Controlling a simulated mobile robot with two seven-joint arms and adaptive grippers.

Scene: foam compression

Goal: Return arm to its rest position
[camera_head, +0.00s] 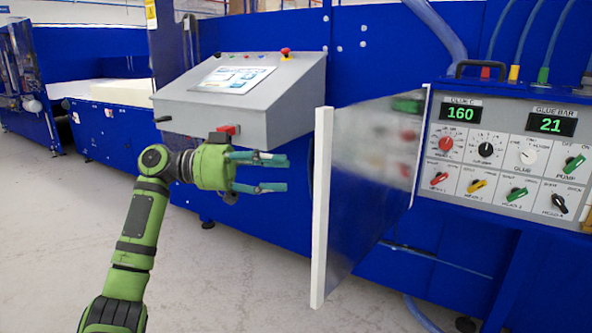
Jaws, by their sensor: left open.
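My left arm (138,232) comes up from the lower left and bends to the right. My left gripper (286,173) is at the middle of the head view, with its two teal fingers spread apart and nothing between them. It shows in front of the lower edge of the grey control console (228,108), left of the open door panel (322,215). A clear gap shows between the fingertips and the door panel in the picture. My right gripper is not in view.
The console has a screen (233,79), a red button (286,53) and a red switch (229,129). The glue panel (508,155) with knobs and displays reading 160 and 21 is at the right. Blue machine bodies (113,133) fill the back. Grey floor (225,290) is clear at lower left.

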